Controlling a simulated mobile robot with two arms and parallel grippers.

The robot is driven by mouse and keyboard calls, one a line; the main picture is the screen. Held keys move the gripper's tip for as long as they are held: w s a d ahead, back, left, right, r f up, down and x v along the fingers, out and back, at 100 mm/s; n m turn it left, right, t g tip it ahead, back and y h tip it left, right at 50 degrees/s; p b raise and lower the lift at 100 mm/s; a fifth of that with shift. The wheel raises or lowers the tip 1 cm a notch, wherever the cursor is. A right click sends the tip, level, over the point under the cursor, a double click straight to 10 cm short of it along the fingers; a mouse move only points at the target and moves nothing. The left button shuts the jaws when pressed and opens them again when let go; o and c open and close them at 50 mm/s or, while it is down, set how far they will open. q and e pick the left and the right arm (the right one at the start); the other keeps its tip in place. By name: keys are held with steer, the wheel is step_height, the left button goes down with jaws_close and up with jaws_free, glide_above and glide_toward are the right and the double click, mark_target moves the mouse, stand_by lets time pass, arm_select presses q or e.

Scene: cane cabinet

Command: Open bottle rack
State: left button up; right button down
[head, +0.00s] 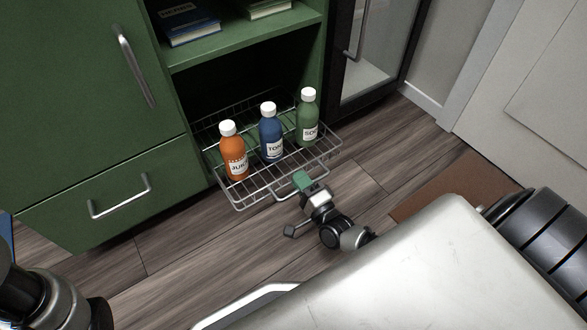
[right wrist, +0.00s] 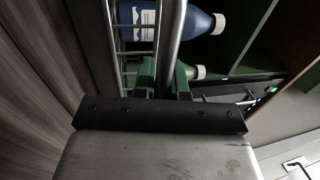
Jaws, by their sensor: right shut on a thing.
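The bottle rack (head: 240,206) is a silver wire basket pulled out from the lower opening of the green cabinet. Three white-capped bottles stand in it: an orange bottle (head: 235,160), a blue bottle (head: 271,135) and a green bottle (head: 308,121). My right gripper (head: 301,181) is at the rack's front rail, right of its middle. In the right wrist view, my right gripper's green fingers (right wrist: 165,79) are shut on the metal rail (right wrist: 172,40), one on each side. My left gripper is out of view; only part of my left arm shows.
The green cabinet (head: 95,100) has a closed drawer (head: 120,205) left of the rack and a shelf with books (head: 190,25) above. A dark-framed glass door (head: 375,50) stands to the right. Wood floor in front of the rack is clear, with a brown mat (head: 455,185) at right.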

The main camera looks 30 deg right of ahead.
steer(key=r+p+v, duration=0.1)
steer(key=p+v, duration=0.1)
steer(key=v, duration=0.4)
steer(key=shift+s, duration=0.5)
steer(key=c, duration=1.2)
jaws_free()
steer(key=shift+d, duration=0.1)
steer(key=p+v, duration=0.3)
steer(key=v, duration=0.7)
steer(key=shift+s, duration=0.35)
steer(key=shift+f, duration=0.1)
